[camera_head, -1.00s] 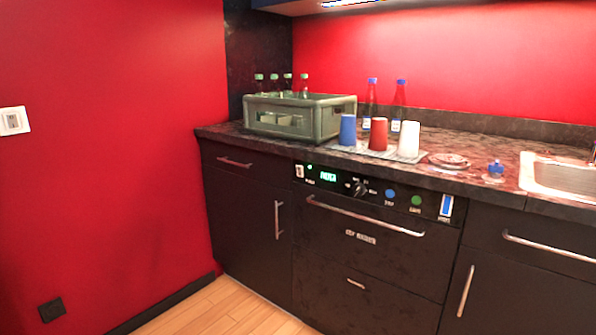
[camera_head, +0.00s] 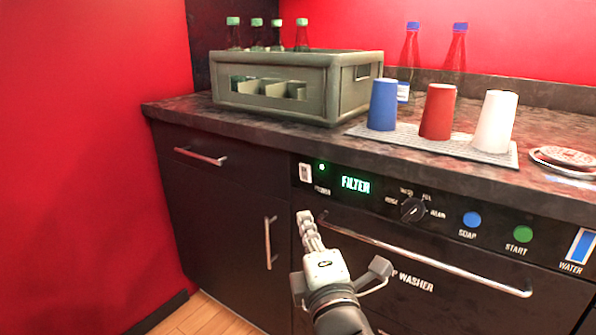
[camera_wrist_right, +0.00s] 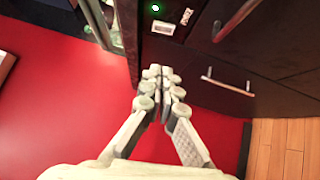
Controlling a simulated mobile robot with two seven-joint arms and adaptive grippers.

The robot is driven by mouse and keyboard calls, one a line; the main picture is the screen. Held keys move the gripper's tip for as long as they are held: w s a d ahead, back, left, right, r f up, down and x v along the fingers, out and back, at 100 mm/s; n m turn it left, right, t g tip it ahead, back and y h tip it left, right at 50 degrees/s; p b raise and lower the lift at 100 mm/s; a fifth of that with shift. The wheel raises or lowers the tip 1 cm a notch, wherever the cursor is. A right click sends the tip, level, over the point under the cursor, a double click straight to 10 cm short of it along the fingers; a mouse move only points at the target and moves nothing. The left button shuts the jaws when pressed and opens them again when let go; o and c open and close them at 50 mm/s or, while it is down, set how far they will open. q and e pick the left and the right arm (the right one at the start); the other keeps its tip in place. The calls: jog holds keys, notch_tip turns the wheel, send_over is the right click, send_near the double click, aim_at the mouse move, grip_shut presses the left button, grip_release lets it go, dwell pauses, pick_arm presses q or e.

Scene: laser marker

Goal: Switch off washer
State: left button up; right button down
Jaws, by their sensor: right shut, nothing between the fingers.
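The washer (camera_head: 390,285) is a dark front under the counter with a control panel along its top. A white power switch (camera_head: 305,172) sits at the panel's left end, with a lit green light beside it and a green display (camera_head: 355,184) reading FILTER. The switch also shows at the top of the right wrist view (camera_wrist_right: 163,27). My right gripper (camera_head: 304,215) is shut and empty, with its fingertips a little below the switch in the head view and apart from it in the right wrist view (camera_wrist_right: 158,72). My left gripper is not in view.
A bar handle (camera_head: 430,262) crosses the washer front right of my gripper. The panel also has a knob (camera_head: 412,210), a blue button (camera_head: 472,219) and a green button (camera_head: 523,233). A bottle crate (camera_head: 345,90) and cups stand on the counter above.

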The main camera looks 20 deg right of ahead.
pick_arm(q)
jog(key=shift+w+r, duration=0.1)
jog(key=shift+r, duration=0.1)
pick_arm(e)
jog(key=shift+r, duration=0.45)
send_near(302, 168)
jog(key=w+a, duration=0.2)
jog(key=w, duration=0.1)
jog(key=shift+w+d+r+p, duration=0.1)
jog(key=shift+w+d+p, duration=0.35)
jog(key=shift+w+d, duration=0.7)
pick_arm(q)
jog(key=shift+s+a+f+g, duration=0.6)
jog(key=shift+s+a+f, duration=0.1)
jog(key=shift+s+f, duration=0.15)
pick_arm(e)
jog(key=shift+w+d, duration=0.2)
jog(key=shift+w, duration=0.05)
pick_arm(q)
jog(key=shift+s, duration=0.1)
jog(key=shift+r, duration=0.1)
